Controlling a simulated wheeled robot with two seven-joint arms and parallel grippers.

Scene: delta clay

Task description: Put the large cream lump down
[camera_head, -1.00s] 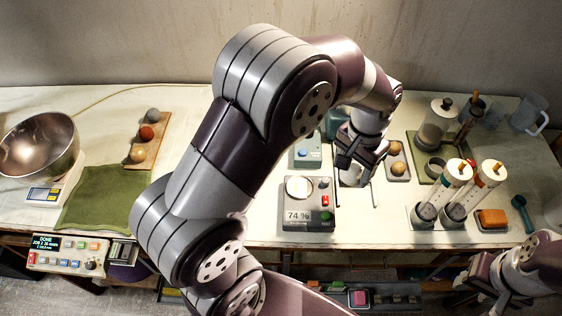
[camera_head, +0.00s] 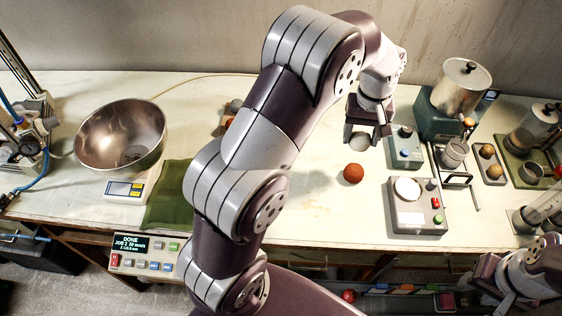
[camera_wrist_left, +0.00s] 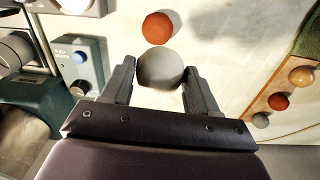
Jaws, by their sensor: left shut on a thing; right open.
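My left gripper (camera_head: 368,132) is shut on the large cream lump (camera_wrist_left: 160,70), which looks pale grey-cream and round between the fingers in the left wrist view. In the head view the lump (camera_head: 361,142) shows below the fingers, partly covered by them. I cannot tell whether it touches the table. An orange-red lump (camera_head: 353,173) lies on the table close by, also in the left wrist view (camera_wrist_left: 157,27). My right gripper (camera_head: 488,272) is open and empty at the lower right of the head view.
A blue-grey box (camera_head: 404,150) and a grey device with a round white plate (camera_head: 415,222) stand right of the held lump. A board (camera_wrist_left: 262,104) carries small balls. A metal bowl (camera_head: 120,137) and green mat (camera_head: 170,195) are left. The table (camera_head: 310,205) around the orange-red lump is bare.

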